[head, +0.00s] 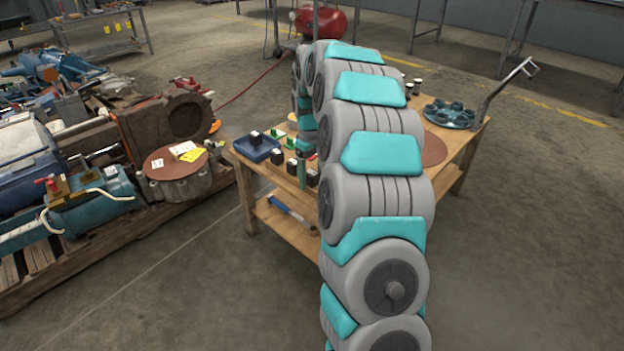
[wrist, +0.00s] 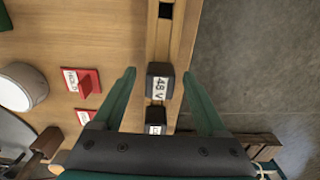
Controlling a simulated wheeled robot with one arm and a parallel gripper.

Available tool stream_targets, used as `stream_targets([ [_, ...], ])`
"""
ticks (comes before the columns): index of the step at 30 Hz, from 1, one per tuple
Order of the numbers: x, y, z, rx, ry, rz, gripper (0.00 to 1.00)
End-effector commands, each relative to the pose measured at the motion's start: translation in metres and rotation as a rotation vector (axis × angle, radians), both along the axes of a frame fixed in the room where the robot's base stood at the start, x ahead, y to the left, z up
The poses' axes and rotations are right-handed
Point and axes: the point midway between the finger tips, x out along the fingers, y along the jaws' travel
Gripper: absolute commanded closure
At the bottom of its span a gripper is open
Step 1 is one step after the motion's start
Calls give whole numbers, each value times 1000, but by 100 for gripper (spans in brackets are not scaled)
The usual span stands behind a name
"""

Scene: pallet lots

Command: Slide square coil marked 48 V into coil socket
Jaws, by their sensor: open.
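The square coil marked 48 V (wrist: 160,80) is a black block with a white label, standing on a wooden strip along the table edge in the wrist view. My gripper (wrist: 159,73) is open, with one green finger on each side of the coil. Clear gaps show between both fingers and the coil, so it is not gripped. A second black coil (wrist: 155,118) with a partly hidden label stands close by on the strip. In the head view my arm hides much of the table. I cannot make out the coil socket.
In the wrist view, red labelled pieces (wrist: 82,80) and a pale round part (wrist: 22,88) are on the left. In the head view, a blue tray (head: 243,152) sits at the left end of the wooden table (head: 468,133). A loaded pallet stands further left.

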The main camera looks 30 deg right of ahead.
Motion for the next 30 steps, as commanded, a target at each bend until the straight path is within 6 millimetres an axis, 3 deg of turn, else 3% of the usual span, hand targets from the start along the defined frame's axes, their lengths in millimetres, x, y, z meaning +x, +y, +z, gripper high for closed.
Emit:
stream_targets([
  [5, 0, 0, 0, -1, -1, 0, 25],
  [24, 0, 0, 0, 0, 0, 0, 97],
  [30, 0, 0, 0, 0, 0, 0, 100],
])
